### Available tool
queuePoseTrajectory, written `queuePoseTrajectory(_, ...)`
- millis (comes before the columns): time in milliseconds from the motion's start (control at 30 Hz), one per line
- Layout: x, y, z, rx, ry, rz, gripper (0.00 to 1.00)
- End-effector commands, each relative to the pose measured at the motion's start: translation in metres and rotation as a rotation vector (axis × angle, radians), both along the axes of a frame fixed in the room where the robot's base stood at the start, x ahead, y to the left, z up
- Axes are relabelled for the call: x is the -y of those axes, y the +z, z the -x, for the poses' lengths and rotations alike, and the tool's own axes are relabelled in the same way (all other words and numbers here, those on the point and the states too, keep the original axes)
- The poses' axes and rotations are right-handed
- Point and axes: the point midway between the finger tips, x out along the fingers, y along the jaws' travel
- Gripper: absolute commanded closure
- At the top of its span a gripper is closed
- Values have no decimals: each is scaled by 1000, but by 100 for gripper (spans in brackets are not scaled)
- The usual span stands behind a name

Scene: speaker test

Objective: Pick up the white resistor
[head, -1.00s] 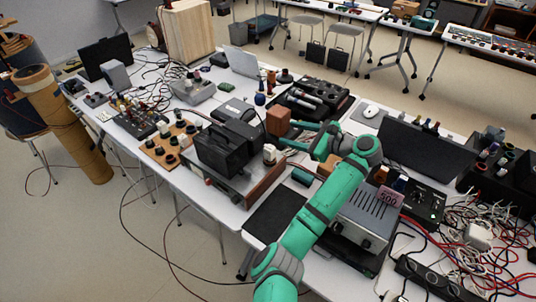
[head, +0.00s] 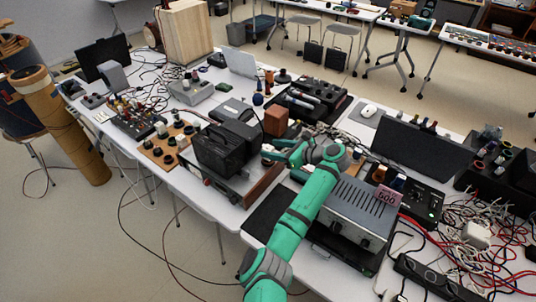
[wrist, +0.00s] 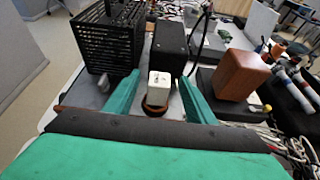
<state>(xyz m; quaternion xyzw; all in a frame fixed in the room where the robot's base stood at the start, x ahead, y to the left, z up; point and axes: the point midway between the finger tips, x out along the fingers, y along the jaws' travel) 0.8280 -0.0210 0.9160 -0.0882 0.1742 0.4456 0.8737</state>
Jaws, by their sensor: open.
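The white resistor (wrist: 159,88) is a small upright white block with a dark orange-brown ring at its base. In the wrist view it stands between the two green fingers of my gripper (wrist: 159,80). The fingers are open, one on each side, with a visible gap to the block.
A black slatted box (wrist: 108,38) stands left of the fingers and a plain black box (wrist: 170,46) just beyond the resistor. A reddish-brown block (wrist: 240,74) is close on the right. A grey metal unit (head: 350,213) and loose cables (head: 470,245) lie near my arm.

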Motion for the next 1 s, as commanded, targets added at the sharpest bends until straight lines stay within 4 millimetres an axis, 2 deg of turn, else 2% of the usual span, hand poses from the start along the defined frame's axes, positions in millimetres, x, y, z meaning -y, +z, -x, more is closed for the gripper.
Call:
queuePoseTrajectory(200, -19, -10, -13, 1, 0, 1, 50)
queuePoseTrajectory(467, -22, -11, -15, 1, -1, 1, 50)
queuePoseTrajectory(500, -21, -11, -15, 1, -1, 1, 52)
queuePoseTrajectory(600, -21, -11, -15, 1, 0, 1, 76)
queuePoseTrajectory(700, -21, -11, -15, 1, -1, 1, 96)
queuePoseTrajectory(1000, -21, -10, -15, 2, 0, 1, 96)
